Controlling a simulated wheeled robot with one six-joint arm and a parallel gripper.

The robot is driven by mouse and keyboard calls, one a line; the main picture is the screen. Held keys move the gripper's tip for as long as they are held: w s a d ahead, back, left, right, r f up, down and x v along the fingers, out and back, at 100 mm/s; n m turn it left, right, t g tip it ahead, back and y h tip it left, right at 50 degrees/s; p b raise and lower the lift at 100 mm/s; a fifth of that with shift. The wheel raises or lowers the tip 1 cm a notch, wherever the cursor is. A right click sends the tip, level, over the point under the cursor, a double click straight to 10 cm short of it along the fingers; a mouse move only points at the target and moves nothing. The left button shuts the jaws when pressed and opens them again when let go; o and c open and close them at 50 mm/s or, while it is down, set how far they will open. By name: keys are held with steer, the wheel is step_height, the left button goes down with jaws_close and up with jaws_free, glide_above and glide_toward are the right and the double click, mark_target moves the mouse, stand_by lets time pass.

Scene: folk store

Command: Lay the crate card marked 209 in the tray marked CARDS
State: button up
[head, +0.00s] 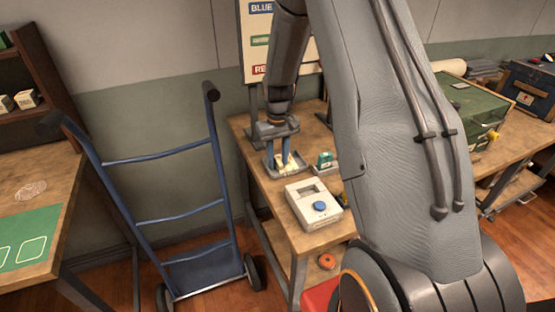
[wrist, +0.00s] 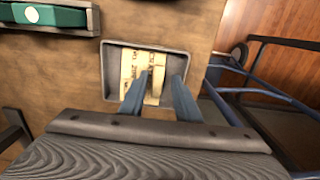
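My gripper (wrist: 160,76) is open, its two blue-grey fingers apart and pointing down into a small grey tray (wrist: 107,75). Pale cream cards (wrist: 128,66) with dark print lie in this tray, partly behind the fingers. Part of a card shows between the fingertips; I cannot tell whether either finger touches it. The print is too small to read surely as 209. In the head view my gripper (head: 284,160) is over the same tray (head: 272,174) on the wooden bench. No CARDS label is readable in either view.
A green item (head: 325,158) sits in a holder just right of the tray. A white device with a blue button (head: 320,206) stands nearer on the bench (head: 270,196). A blue hand truck (head: 165,222) stands left of the bench. A green-topped table (head: 28,238) is far left.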

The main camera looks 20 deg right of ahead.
mark_target(277, 161)
step_height(277, 161, up, 11)
steer(key=b, duration=0.3)
steer(key=s+a, duration=0.5)
steer(key=s, duration=0.7)
steer(key=s+a+f, duration=0.1)
steer(key=s+a, duration=0.3)
steer(key=s, duration=0.7)
steer(key=shift+s+a+t, duration=0.35)
steer(key=shift+t, duration=0.05)
